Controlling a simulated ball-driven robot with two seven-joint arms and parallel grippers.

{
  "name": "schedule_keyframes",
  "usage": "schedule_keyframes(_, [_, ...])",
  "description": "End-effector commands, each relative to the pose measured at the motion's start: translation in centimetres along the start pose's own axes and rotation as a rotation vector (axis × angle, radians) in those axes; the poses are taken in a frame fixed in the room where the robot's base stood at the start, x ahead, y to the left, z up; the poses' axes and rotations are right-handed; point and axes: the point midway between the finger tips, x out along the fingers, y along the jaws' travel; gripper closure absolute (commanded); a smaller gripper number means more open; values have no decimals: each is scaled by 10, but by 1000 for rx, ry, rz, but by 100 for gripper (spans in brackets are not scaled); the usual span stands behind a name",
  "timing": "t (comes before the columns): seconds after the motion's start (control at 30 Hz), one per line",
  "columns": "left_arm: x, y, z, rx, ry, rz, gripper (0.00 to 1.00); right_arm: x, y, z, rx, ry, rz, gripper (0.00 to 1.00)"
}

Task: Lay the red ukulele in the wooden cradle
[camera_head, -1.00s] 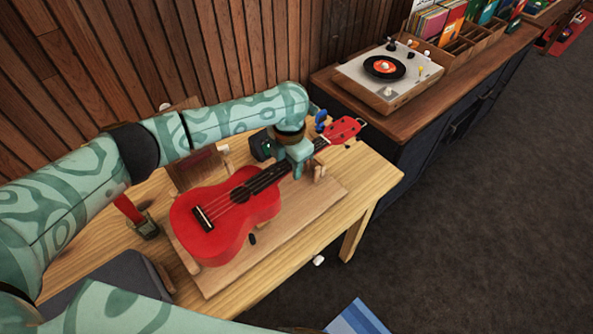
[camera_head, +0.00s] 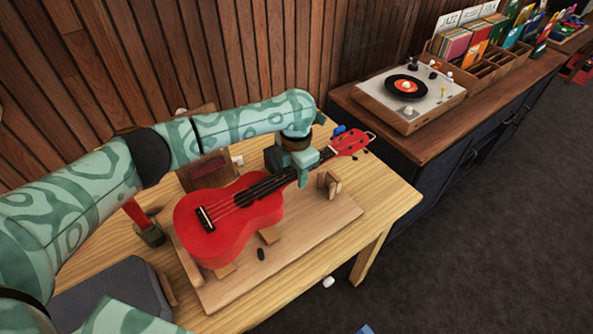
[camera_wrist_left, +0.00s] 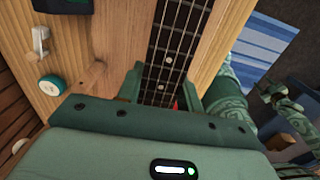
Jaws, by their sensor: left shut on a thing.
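The red ukulele (camera_head: 228,218) is held above the wooden cradle (camera_head: 312,246), a board with small upright blocks on the bench. Its body points to the lower left and its head to the upper right. My left gripper (camera_head: 303,177) is shut on the neck; the fingers straddle the fretboard (camera_wrist_left: 166,62) in the left wrist view. The cradle's notched neck rest (camera_head: 329,184) stands bare beside the neck, and its body blocks (camera_head: 269,235) show partly under the body.
The cradle stands on a light wooden bench (camera_head: 386,205). A dark pad (camera_head: 112,293), a red-handled tool (camera_head: 138,214) and a small dark oval (camera_head: 261,254) are nearby. A record player (camera_head: 410,95) stands on the cabinet at the back right. A slatted wall is behind.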

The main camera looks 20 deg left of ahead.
Motion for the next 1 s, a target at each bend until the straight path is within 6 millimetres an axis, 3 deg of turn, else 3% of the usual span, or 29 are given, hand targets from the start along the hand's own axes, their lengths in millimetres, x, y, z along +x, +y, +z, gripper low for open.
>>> schedule_keyframes(0.73, [47, 1, 0, 0, 1, 0, 100, 29, -2, 8, 0, -12, -4, 52])
schedule_keyframes(1.0, [51, 1, 0, 0, 0, 0, 100, 32, -3, 8, 0, -13, -4, 52])
